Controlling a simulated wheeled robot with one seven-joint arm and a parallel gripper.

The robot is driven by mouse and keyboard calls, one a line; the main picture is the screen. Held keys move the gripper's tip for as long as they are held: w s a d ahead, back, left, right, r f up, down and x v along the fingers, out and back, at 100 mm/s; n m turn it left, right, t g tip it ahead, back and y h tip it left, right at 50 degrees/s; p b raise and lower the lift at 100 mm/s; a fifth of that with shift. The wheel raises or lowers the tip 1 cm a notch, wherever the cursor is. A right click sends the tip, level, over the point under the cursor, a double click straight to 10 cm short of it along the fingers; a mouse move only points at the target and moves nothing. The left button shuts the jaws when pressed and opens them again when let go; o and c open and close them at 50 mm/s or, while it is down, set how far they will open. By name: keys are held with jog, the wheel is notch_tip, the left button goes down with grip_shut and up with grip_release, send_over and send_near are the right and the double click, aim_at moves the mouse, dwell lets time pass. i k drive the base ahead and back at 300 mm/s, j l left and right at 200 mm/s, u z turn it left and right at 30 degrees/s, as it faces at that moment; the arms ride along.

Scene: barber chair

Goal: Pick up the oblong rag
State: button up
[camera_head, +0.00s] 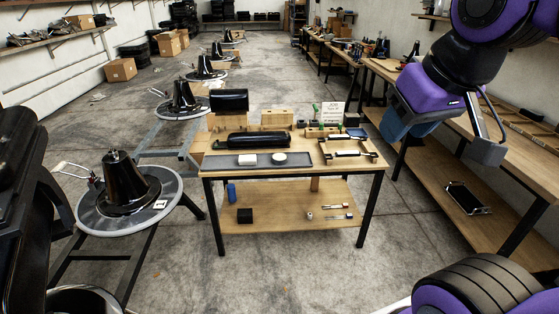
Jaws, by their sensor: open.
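No cloth can be picked out for certain as the oblong rag. A small flat blue item (356,132) lies at the back right of the wooden work table's top (345,165); it is too small to tell whether it is cloth. My gripper (484,150) hangs from the purple arm at the upper right, above the right-hand bench side and well apart from the table. It is open, and nothing shows held in it. Its fingertips are seen only in part.
The table also holds a black roll (245,140), a grey tray (302,159) and a metal frame (352,148). Its lower shelf (285,215) carries small items. A black cone on a round base (125,190) stands left. Concrete floor (290,270) before the table is clear.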

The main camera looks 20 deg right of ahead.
aim_at(248, 160)
jog(key=i+u, duration=0.1)
jog(key=u, duration=0.3)
jog(key=i+l+u, duration=0.75)
jog(key=i+l, duration=0.75)
jog(key=i, duration=0.1)
